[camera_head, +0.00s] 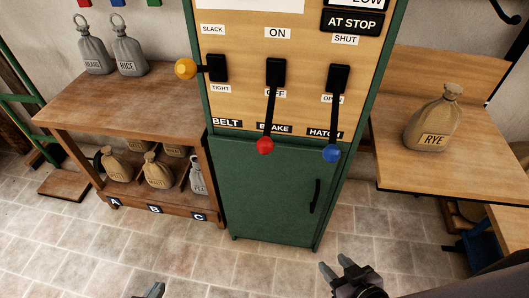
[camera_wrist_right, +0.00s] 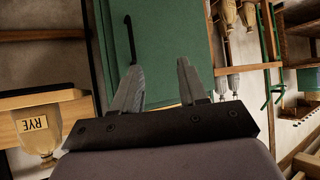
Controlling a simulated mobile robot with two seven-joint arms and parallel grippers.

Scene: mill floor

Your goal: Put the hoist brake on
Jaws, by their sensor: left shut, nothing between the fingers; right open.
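The brake lever is a black rod with a red ball knob (camera_head: 265,146), in the middle of the wooden panel (camera_head: 240,55). It hangs down from its black mount, over the lower label, which reads OFF in part; the ON label (camera_head: 277,33) is above. My right gripper (camera_head: 335,271) is open and empty, below and to the right of the knob, well apart from it. In the right wrist view its fingers (camera_wrist_right: 160,75) stand apart before the green cabinet door (camera_wrist_right: 165,30). My left gripper (camera_head: 154,290) is shut and empty at the bottom edge, mostly out of view.
The yellow-knobbed belt lever (camera_head: 185,69) points left; the blue-knobbed hatch lever (camera_head: 332,153) hangs down to the right of the brake. A bench with sacks (camera_head: 120,100) stands left, a table (camera_head: 390,168) with the RYE sack (camera_head: 433,120) right. Tiled floor before the cabinet is clear.

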